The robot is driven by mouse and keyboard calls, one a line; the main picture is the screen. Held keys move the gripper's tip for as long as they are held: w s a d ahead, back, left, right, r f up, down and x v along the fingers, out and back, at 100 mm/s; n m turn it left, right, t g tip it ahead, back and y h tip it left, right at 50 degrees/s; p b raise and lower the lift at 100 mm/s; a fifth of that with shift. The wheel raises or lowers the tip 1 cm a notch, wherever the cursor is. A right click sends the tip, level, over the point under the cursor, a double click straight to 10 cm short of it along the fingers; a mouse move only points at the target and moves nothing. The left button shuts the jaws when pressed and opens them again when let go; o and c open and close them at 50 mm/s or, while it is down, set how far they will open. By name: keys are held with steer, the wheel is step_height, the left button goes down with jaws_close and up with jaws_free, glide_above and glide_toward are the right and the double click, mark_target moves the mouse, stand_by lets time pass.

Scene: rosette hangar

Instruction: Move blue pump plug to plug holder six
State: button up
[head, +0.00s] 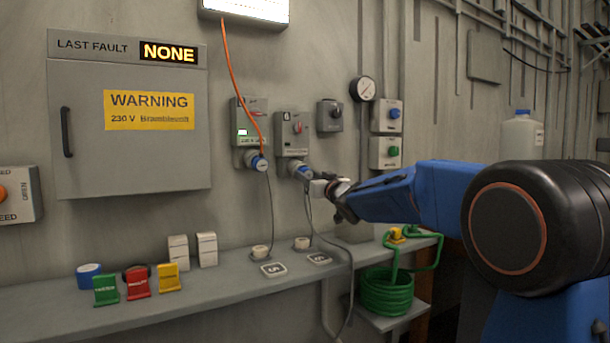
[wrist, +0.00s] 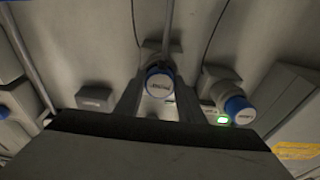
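A blue-rimmed pump plug (head: 305,172) sits in the right-hand wall socket box, its grey cable hanging down. In the wrist view, this plug (wrist: 159,84) shows its white end face between my two fingers. My gripper (head: 322,187) is just right of and slightly below the plug in the head view. In the wrist view my gripper (wrist: 159,98) is open, a finger on each side of the plug; I cannot tell whether they touch it. Two round holders stand on the shelf, the left one (head: 261,251) and the right one (head: 302,243), each behind a number tile too small to read surely.
A second blue plug (head: 257,162) with an orange cable is in the neighbouring left socket, beside a green light. The shelf (head: 225,281) carries colored tags (head: 138,283) and white blocks (head: 207,249) to the left. A green coiled hose (head: 387,292) is at the right.

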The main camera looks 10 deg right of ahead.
jaws_close()
steer(key=shift+v, duration=3)
